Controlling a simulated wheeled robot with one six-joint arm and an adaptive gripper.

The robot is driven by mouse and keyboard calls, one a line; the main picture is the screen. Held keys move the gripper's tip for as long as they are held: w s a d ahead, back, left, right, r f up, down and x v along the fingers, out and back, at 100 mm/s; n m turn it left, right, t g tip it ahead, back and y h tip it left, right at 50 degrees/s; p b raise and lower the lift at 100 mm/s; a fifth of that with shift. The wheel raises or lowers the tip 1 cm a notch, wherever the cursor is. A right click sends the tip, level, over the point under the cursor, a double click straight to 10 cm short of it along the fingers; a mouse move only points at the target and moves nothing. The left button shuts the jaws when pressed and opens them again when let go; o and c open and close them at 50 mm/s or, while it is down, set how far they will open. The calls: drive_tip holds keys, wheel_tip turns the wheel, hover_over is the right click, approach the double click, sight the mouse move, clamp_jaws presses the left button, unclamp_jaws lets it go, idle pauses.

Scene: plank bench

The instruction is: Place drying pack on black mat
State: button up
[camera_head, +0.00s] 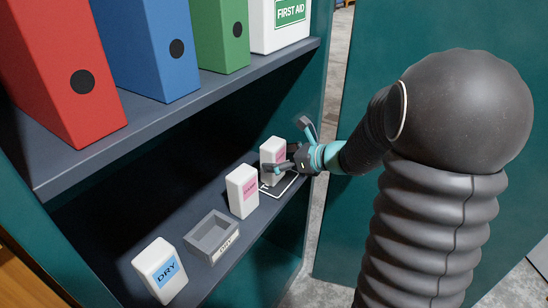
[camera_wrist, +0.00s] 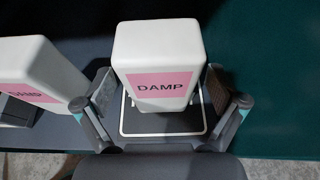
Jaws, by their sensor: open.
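A white pack with a blue DRY label (camera_head: 160,270) stands at the near left end of the lower shelf. A white pack with a pink DAMP label (camera_wrist: 158,55) stands upright on the black mat (camera_wrist: 140,124), which has a white border; the mat also shows in the head view (camera_head: 284,186). That pack appears in the head view too (camera_head: 271,150). A second pink-labelled pack (camera_head: 242,190) stands just left of the mat. My gripper (camera_head: 288,148) is open, with one finger on each side of the DAMP pack on the mat; I cannot tell whether they touch it.
A small grey open tray (camera_head: 211,237) with a front label sits between the DRY pack and the second pink pack; it looks empty. The upper shelf (camera_head: 175,119) overhangs with red, blue and green binders and a FIRST AID box (camera_head: 286,20). A green cabinet panel stands at right.

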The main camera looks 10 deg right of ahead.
sight(279, 159)
drive_tip(key=v, duration=0.5)
drive_tip(key=shift+s+d+r, duration=0.1)
drive_tip(key=shift+s+d, duration=0.15)
drive_tip(key=shift+s+a+r, duration=0.15)
drive_tip(key=shift+s+a, duration=0.05)
drive_tip(key=shift+s, duration=0.1)
drive_tip(key=s+a+r+n+g+h, duration=0.1)
drive_tip(key=s+a+n+g, duration=0.25)
drive_tip(key=s+n, duration=0.35)
drive_tip(key=s+a+n+g+h, duration=0.2)
drive_tip(key=s+a+n, duration=0.2)
drive_tip(key=s+n, duration=0.3)
drive_tip(key=s+d+r+n+h, duration=0.1)
drive_tip(key=s+d+n+h, duration=0.1)
drive_tip(key=s+n, duration=0.3)
drive_tip(key=s+d+r+n+t+h, duration=0.1)
drive_tip(key=s+n+h, duration=0.3)
drive_tip(key=n, duration=0.4)
drive_tip(key=shift+s+d+h, duration=0.3)
drive_tip(key=shift+s+d, duration=0.45)
drive_tip(key=shift+t, duration=0.25)
